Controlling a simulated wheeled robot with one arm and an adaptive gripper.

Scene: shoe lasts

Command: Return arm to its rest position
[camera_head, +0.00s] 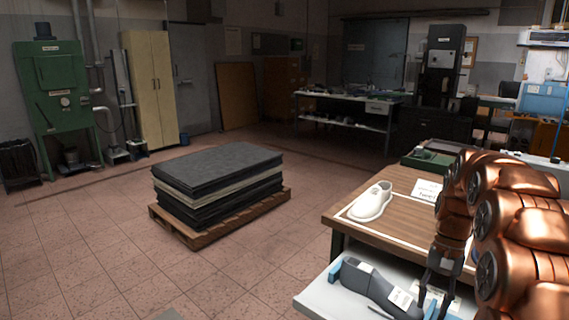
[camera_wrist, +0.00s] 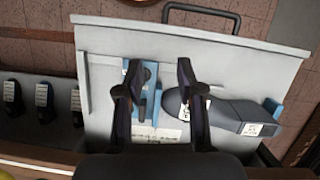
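My gripper (camera_head: 436,300) is open over a light grey tray (camera_head: 314,300) at the lower right of the head view. In the wrist view, my gripper (camera_wrist: 159,72) has its two fingers well apart, with no object held between them. A dark grey shoe last (camera_head: 372,290) with white labels lies on its side in the tray. In the wrist view this last (camera_wrist: 228,113) is on the right, and my right finger partly covers its left end. I cannot tell whether they touch.
A wooden table (camera_head: 398,183) beside my arm carries a white shoe-shaped piece (camera_head: 371,202). Several dark lasts stand in a rack (camera_wrist: 70,105) left of the tray. A pallet (camera_head: 196,235) with stacked sheets stands on open floor.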

